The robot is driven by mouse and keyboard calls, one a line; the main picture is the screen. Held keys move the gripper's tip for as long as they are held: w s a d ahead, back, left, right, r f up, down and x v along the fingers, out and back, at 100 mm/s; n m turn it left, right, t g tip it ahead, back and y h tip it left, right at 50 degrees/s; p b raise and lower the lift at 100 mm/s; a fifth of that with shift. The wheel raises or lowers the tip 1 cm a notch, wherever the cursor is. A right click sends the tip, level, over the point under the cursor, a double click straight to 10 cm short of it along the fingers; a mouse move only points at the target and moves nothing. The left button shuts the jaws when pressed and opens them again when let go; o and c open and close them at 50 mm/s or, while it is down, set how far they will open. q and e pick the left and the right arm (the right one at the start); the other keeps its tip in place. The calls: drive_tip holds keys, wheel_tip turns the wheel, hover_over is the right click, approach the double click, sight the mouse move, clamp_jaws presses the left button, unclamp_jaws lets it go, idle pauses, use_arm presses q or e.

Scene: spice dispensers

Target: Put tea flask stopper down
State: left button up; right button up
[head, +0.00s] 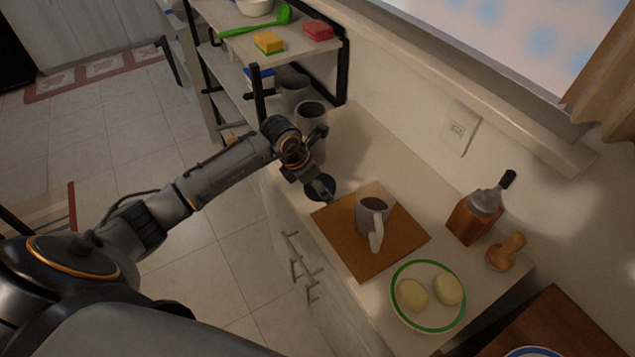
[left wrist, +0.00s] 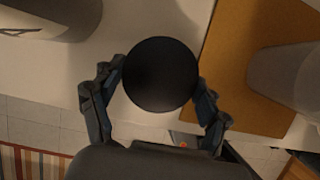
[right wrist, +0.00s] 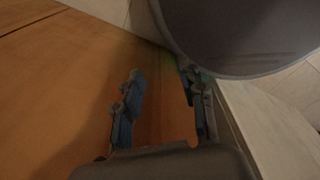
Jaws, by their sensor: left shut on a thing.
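The tea flask stopper is a dark round disc (head: 319,188). My left gripper (head: 314,186) is shut on it over the counter, between a tall grey flask (head: 311,114) and the brown board (head: 334,226). In the left wrist view the stopper (left wrist: 160,75) sits between both fingers, its round face toward the camera. I cannot tell whether it touches the counter. The flask has a dark top and stands upright behind the gripper. My right gripper (right wrist: 165,105) shows only in the right wrist view, with fingers apart and nothing between them.
A grey mug (head: 372,211) stands on the board. A shelf (head: 226,62) stands behind. A large grey curved thing (right wrist: 245,35) is close to the right gripper.

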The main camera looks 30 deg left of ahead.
use_arm(q)
drive_tip(key=shift+f, duration=0.2)
drive_tip(key=o, duration=1.1)
drive_tip(key=shift+r, duration=0.1)
drive_tip(key=shift+c, duration=0.2)
drive_tip(key=shift+r, duration=0.3)
drive_tip(key=shift+s+a+r, duration=0.1)
drive_tip(key=shift+a+r, duration=0.05)
drive_tip(key=shift+r, duration=0.15)
drive_tip(key=b+v, duration=0.2)
drive_tip(key=v, duration=0.9)
